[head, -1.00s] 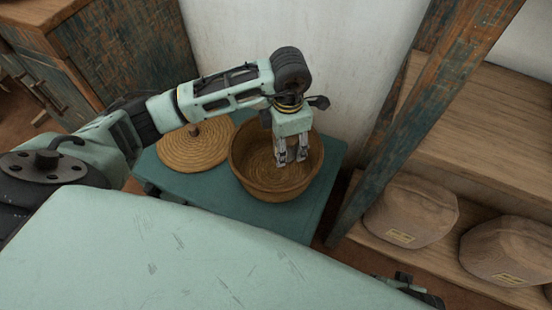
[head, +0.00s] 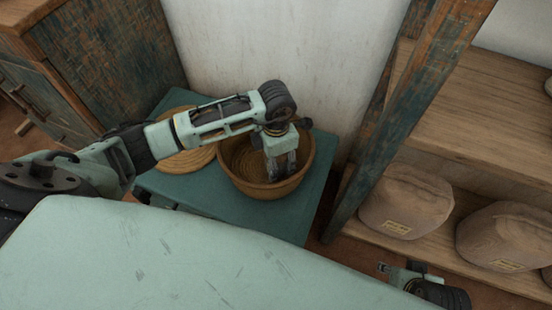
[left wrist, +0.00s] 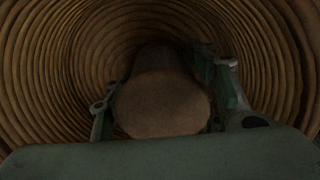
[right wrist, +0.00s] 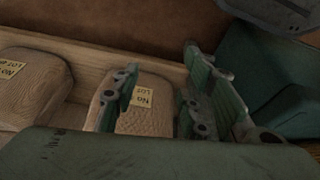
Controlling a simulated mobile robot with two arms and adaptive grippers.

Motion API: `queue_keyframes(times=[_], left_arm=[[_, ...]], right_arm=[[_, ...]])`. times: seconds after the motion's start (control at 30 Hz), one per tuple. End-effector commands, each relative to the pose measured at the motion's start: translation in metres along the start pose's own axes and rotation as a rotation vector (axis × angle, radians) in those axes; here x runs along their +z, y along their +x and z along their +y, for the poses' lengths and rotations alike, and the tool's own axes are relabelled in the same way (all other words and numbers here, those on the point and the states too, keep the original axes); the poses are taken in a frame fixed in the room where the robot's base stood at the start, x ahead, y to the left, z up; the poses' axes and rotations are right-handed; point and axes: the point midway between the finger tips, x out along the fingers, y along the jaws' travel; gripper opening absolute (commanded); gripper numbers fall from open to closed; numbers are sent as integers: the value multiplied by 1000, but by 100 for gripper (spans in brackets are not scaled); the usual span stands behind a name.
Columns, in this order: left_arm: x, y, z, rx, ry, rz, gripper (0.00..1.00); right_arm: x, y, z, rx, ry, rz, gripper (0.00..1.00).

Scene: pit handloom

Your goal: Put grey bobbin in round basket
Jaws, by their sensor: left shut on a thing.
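The round basket (head: 238,184) is a coiled brown bowl on a small teal table. My left gripper (head: 282,170) reaches down inside it from above. In the left wrist view, my left gripper (left wrist: 165,95) is shut on the bobbin (left wrist: 163,105), whose round end looks brown in the dim light. Coiled basket walls (left wrist: 45,75) surround it; whether the bobbin touches the bottom I cannot tell. The bobbin is hidden in the head view. My right gripper (right wrist: 165,95) is open and empty, away to the right, near the shelf.
A round woven lid (head: 183,161) lies on the teal table (head: 215,205), left of the basket. A wooden post (head: 405,110) stands right of the table. Wrapped, labelled bundles (head: 405,205) sit on a low shelf at the right. A wooden cabinet (head: 95,60) stands back left.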

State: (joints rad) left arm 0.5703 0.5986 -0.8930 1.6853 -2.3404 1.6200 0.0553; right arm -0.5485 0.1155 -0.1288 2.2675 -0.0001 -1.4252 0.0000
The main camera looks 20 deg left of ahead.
Motion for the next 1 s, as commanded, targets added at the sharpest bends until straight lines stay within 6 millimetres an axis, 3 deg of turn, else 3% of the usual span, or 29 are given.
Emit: queue_keyframes(times=[0.23, 0.27, 0.47, 0.9, 1.0], left_arm=[[0, 2, 0, 0, 0, 0, 22], [0, 3, 0, 0, 0, 0, 53], [0, 2, 0, 0, 0, 0, 70], [0, -1, 0, 0, 0, 0, 71], [1, -17, 1, 3, 0, -4, 71]], right_arm=[[-2, -6, 0, 1, 1, 6, 40], [-1, -7, 0, 1, 1, 5, 40], [-1, -7, 0, 1, 1, 3, 40], [-3, -7, 0, 1, 1, 11, 40], [2, 11, -1, -2, -2, -8, 40]])
